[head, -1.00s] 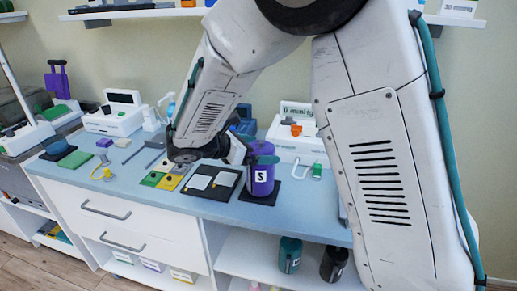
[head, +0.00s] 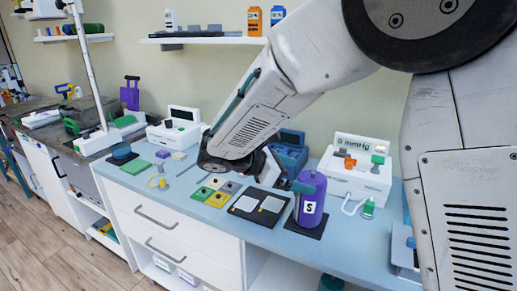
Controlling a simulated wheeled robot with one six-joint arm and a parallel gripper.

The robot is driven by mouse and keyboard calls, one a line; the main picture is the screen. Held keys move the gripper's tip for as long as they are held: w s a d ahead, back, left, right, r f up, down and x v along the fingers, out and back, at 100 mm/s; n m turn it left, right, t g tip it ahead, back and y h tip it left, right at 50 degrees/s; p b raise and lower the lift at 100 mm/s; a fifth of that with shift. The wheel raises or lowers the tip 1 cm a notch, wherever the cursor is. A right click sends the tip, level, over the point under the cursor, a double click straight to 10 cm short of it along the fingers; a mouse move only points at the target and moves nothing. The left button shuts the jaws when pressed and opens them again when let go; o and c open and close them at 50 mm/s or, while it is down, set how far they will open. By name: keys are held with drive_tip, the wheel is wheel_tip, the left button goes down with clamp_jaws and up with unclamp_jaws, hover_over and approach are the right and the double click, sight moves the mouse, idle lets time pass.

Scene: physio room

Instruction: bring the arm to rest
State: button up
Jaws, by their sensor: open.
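My arm reaches in from the upper right of the head view, over the blue-topped counter (head: 345,232). My gripper (head: 283,182) is small and partly hidden behind my wrist, and its jaws are open. It is just left of a purple bottle (head: 314,190) marked S. The bottle stands upright on a dark square mat (head: 304,226). I cannot tell whether a finger touches the bottle.
A dark tray with two pale cards (head: 247,214) and several coloured squares (head: 202,194) lie left of the bottle. A white mmHg device (head: 350,178) stands to the right, a blue box (head: 291,153) behind. Wall shelves (head: 205,40) hang above.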

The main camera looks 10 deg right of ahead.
drive_tip(key=s+d+r+m+g+y, duration=0.1)
drive_tip(key=s+d+r+m+y, duration=0.15)
drive_tip(key=s+d+m, duration=0.35)
drive_tip(key=s+d+r+m+g+y, duration=0.2)
drive_tip(key=s+d+m+y, duration=0.15)
drive_tip(key=s, duration=0.45)
drive_tip(key=s+m+t+y, duration=0.3)
drive_tip(key=s+m+y, duration=0.4)
drive_tip(key=s, duration=0.6)
drive_tip(key=shift+s+a+f+m, duration=0.25)
drive_tip(key=shift+s+a+m, duration=0.2)
drive_tip(key=shift+m, duration=0.7)
